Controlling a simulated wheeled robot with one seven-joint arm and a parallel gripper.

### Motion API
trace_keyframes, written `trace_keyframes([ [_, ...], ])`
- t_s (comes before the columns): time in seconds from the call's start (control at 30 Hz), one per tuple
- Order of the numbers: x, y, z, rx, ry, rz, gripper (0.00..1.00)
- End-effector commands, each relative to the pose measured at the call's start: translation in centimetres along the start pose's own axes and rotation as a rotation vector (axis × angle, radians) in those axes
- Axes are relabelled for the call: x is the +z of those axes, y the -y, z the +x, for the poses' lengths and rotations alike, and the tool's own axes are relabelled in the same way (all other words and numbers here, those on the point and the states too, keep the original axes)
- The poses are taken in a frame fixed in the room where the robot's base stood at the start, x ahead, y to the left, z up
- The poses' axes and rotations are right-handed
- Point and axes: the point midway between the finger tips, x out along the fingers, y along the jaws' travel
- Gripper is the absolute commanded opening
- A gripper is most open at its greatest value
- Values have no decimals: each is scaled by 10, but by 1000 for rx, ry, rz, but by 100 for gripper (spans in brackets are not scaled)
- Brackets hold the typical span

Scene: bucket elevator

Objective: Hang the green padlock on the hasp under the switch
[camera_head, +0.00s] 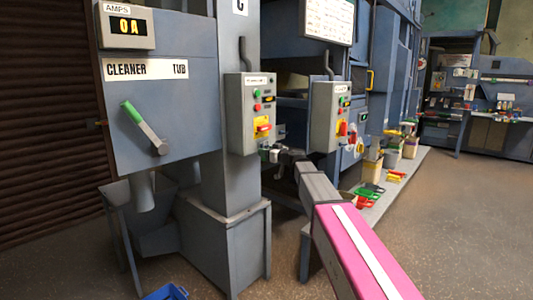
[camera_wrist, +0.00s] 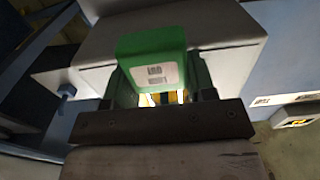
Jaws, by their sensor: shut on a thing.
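The green padlock (camera_wrist: 150,48) has a white printed label and fills the middle of the wrist view, held between my fingers. In the head view my gripper (camera_head: 268,152) is shut on it, just below the red-and-yellow switch (camera_head: 262,127) on the left grey control box (camera_head: 246,90). The padlock is small and mostly covered by my gripper there. The hasp under the switch cannot be made out clearly. I cannot tell whether the shackle is through it. My gripper also shows in the wrist view (camera_wrist: 165,88).
A second control box (camera_head: 325,105) with its own switch stands to the right. The cleaner tub panel (camera_head: 160,100) with a green-tipped lever is at left. Padlocks and containers lie on a low grey ledge (camera_head: 375,205). The floor at right is clear.

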Motion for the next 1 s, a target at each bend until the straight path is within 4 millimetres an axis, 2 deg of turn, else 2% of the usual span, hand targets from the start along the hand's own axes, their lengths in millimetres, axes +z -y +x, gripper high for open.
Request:
trace_keyframes([
  [1.0, 16, 0, 0, 0, 0, 0, 25],
])
